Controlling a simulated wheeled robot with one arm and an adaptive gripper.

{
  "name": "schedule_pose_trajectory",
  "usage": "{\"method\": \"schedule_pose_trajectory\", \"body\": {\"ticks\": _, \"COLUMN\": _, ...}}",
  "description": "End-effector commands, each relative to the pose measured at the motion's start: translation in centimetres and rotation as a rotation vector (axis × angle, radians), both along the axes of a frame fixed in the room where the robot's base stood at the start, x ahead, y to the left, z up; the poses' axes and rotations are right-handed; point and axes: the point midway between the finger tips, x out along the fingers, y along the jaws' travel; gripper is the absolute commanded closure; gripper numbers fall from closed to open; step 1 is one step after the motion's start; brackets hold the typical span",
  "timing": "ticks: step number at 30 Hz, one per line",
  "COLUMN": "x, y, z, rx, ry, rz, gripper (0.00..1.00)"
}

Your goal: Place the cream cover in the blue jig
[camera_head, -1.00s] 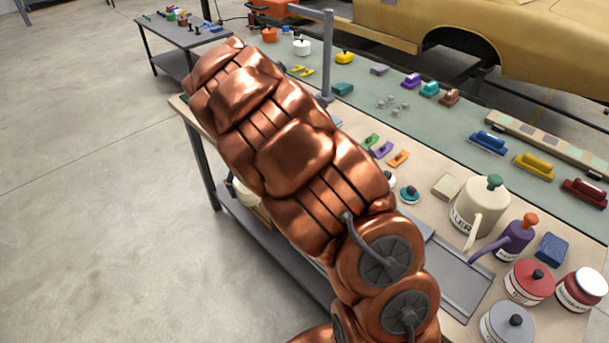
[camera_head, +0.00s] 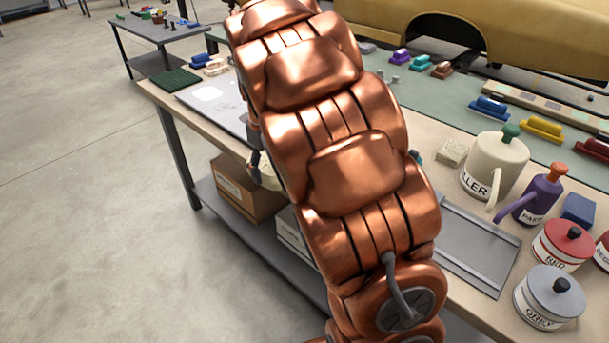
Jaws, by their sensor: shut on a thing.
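My gripper (camera_head: 255,160) shows only in part, as a dark finger at the left edge of my copper-coloured arm. It is shut on a cream piece, which looks like the cream cover (camera_head: 266,177). The cover is held near the table's front edge, above the cardboard box on the lower shelf. My arm hides the rest of the gripper and part of the cover. I cannot make out a blue jig; my arm covers the middle of the table.
A green ribbed mat (camera_head: 177,80) and a pale sheet (camera_head: 212,98) lie on the left of the table. A grey tray (camera_head: 478,245), a cream filler pot (camera_head: 494,165), a purple can (camera_head: 535,198), a red tin (camera_head: 562,245) and a grey tin (camera_head: 548,298) stand right.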

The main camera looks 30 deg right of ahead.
Motion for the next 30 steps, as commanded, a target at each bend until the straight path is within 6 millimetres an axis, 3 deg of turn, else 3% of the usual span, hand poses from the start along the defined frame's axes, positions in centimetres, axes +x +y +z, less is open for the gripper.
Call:
{"method": "schedule_pose_trajectory", "body": {"ticks": 1, "x": -0.3, "y": -0.3, "z": -1.1, "rx": 0.0, "ry": -0.002, "rz": 0.008, "gripper": 0.67}}
{"method": "schedule_pose_trajectory", "body": {"ticks": 11, "x": -0.8, "y": -1.9, "z": -1.3, "rx": 0.0, "ry": -0.001, "rz": 0.031, "gripper": 0.67}}
{"method": "schedule_pose_trajectory", "body": {"ticks": 30, "x": 4.7, "y": -11.4, "z": -2.2, "rx": 0.001, "ry": -0.001, "rz": 0.03, "gripper": 0.67}}
